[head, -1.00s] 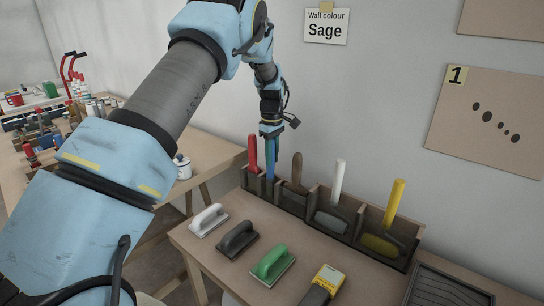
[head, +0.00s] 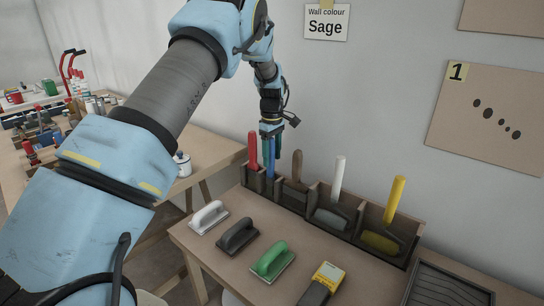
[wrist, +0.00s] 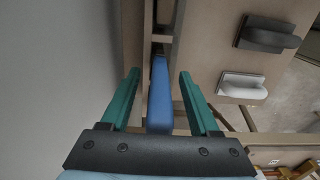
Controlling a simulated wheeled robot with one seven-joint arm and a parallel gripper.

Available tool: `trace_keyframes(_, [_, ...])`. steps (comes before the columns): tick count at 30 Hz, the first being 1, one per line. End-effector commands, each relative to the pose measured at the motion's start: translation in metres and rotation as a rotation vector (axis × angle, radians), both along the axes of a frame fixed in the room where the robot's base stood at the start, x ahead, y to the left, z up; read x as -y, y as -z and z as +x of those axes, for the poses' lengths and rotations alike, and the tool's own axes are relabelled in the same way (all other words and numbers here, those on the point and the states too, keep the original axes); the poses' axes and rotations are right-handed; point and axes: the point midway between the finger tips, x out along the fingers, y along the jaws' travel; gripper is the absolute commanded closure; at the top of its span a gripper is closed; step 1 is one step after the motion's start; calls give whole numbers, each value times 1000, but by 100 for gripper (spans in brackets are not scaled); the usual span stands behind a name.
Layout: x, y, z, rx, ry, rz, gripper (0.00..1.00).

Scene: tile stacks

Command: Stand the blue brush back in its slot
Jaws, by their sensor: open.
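The blue brush (head: 270,176) stands with its handle up in the wooden rack (head: 348,236), beside the red-handled tool, in the left part of the rack. Its lower end is hidden by the rack's front wall. My gripper (head: 271,152) is above it, pointing down, with its green fingers apart. In the wrist view the blue handle (wrist: 160,98) runs between the two open fingers (wrist: 159,76), with a visible gap on each side. The handle looks about upright.
The rack also holds a red-handled tool (head: 253,150), a wooden-handled one (head: 296,168), a white-handled roller (head: 338,180) and a yellow roller (head: 395,200). White (head: 209,216), grey (head: 238,236) and green (head: 272,260) floats lie in front. A wall stands behind.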

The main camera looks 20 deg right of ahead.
Motion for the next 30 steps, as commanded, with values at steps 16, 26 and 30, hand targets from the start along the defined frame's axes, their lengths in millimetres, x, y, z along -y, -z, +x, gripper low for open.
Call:
trace_keyframes(16, [1,-90,1,4,1,-3,38])
trace_keyframes(26, [0,-107,0,0,0,0,38])
trace_keyframes(30, [0,-106,0,1,0,0,38])
